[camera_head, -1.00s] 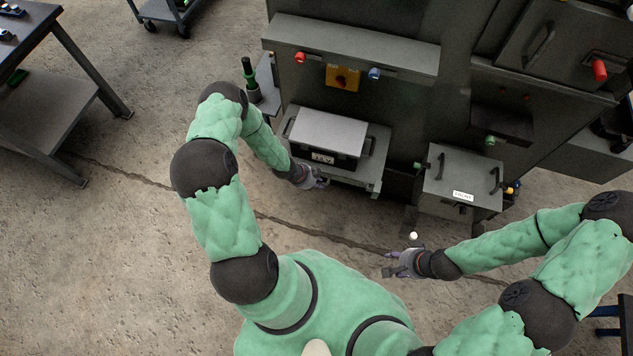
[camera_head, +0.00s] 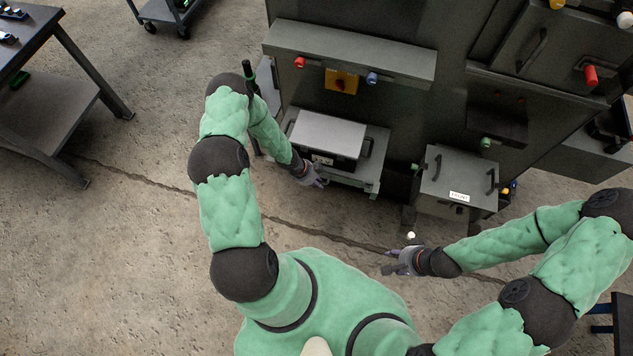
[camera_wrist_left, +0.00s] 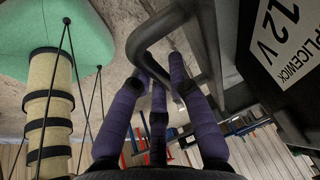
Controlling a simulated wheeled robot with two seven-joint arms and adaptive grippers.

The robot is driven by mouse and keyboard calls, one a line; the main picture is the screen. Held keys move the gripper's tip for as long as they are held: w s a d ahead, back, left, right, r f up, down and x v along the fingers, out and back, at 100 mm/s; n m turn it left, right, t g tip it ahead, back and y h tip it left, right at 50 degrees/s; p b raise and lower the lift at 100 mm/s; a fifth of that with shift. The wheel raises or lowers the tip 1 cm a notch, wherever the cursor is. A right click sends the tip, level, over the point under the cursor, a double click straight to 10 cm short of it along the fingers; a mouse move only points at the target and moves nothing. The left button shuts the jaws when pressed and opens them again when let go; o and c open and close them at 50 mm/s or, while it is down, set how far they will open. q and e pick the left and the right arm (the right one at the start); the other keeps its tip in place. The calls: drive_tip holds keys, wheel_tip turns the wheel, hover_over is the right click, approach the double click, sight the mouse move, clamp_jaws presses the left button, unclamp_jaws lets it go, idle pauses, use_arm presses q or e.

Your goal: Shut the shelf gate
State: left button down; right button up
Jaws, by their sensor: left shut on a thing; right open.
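A grey shelf (camera_head: 368,184) at the cabinet's lower left bears a dark box with a light grey lid (camera_head: 328,134). A bent grey tubular bar (camera_wrist_left: 143,37), apparently part of the shelf gate, shows in the left wrist view. My left gripper (camera_head: 320,183) is at the shelf's front left corner. Its purple fingers (camera_wrist_left: 160,75) are shut around this bar in the left wrist view. The gate's full outline and its angle cannot be told in the head view. My right gripper (camera_head: 390,262) is open and empty, in front of the cabinet and away from the shelf.
The box's "12 V" label (camera_wrist_left: 280,40) is close beside the fingers. A labelled grey box with handles (camera_head: 457,180) stands right of the shelf. A white knob (camera_head: 411,236) is near my right gripper. A workbench (camera_head: 45,120) stands at far left. The floor between is clear.

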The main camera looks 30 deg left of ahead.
use_arm(q)
drive_tip(key=shift+w, duration=0.1)
drive_tip(key=c, duration=1.4)
unclamp_jaws()
drive_tip(key=v, duration=1.2)
drive_tip(key=shift+d, duration=0.1)
drive_tip(key=s+d+f+n+g+h+b, duration=0.1)
drive_tip(key=s+d+f+n+b, duration=0.1)
drive_tip(key=d+n, duration=0.45)
drive_tip(key=s+d+f+n+b, duration=0.1)
drive_tip(key=s+d+n+b, duration=0.15)
drive_tip(key=d, duration=0.65)
drive_tip(key=s+d+f+n+b, duration=0.1)
drive_tip(key=s+d+n, duration=0.1)
drive_tip(key=n, duration=0.1)
drive_tip(key=s+d+f+n+g+b, duration=0.1)
drive_tip(key=s+n, duration=0.2)
drive_tip(key=s+d+f+n+y+b, duration=0.1)
drive_tip(key=s+d+n, duration=0.1)
drive_tip(key=n, duration=0.1)
drive_tip(key=shift+s+d+f+g, duration=0.3)
drive_tip(key=shift+s+d, duration=0.05)
